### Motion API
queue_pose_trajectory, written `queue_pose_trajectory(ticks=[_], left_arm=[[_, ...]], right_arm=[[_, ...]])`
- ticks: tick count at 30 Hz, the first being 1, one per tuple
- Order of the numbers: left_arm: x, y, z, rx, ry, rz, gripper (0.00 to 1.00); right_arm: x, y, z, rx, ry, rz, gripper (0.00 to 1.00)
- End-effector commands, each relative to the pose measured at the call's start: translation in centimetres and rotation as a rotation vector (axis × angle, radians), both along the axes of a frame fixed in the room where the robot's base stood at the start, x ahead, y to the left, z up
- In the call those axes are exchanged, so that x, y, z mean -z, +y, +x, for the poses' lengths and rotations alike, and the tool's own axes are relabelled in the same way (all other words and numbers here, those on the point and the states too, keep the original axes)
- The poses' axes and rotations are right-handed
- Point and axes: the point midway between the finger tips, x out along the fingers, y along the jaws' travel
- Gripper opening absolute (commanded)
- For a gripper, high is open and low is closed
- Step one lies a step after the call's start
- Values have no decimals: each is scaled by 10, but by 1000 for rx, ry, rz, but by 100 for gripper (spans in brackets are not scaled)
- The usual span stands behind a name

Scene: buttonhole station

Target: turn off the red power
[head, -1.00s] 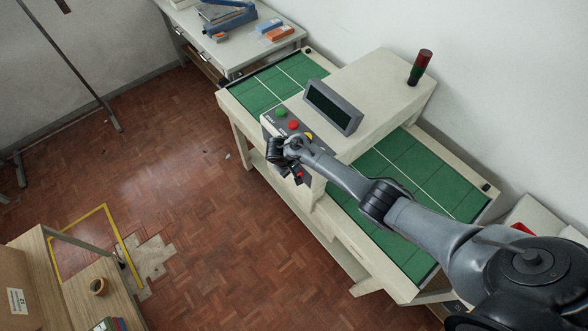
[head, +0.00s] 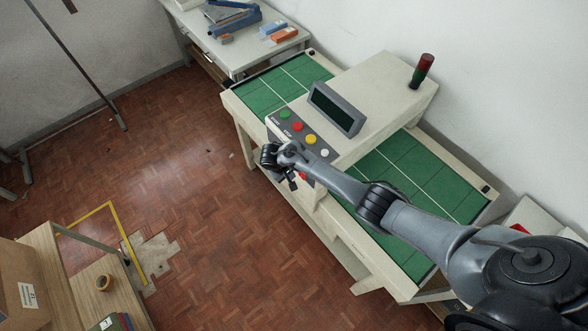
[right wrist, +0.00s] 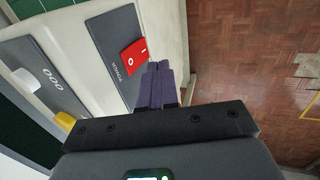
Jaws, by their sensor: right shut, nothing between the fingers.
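The red power switch (right wrist: 134,55) is a rocker marked O and I on a dark plate in the right wrist view. I cannot tell which side is pressed in. It also shows as a small red patch in the head view (head: 303,176), partly covered by my arm. My right gripper (right wrist: 158,68) is shut and empty. Its dark purple fingertips are just beside the switch's lower right edge in the wrist view; contact cannot be told. In the head view the right gripper (head: 292,184) is at the machine's front side. My left gripper is not in view.
Above the switch, a sloped panel carries green (head: 285,114), red (head: 297,127), yellow (head: 311,139) and white (head: 324,152) buttons. A display (head: 335,108) and a signal lamp (head: 421,70) stand on the cream housing. The floor left of the machine is open.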

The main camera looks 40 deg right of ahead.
Motion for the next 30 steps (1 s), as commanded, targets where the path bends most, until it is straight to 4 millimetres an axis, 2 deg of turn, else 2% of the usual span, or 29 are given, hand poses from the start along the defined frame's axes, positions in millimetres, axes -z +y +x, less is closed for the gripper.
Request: queue_pose_trajectory(ticks=[1,6,15,21,30], left_arm=[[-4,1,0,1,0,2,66],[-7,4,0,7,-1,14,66],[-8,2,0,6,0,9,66],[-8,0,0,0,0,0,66],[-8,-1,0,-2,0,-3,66]], right_arm=[[-13,3,1,0,-2,3,0],[-46,9,1,0,-3,3,0],[-87,16,1,1,-1,2,0],[-97,18,1,1,0,1,0],[-98,18,1,1,0,0,0]])
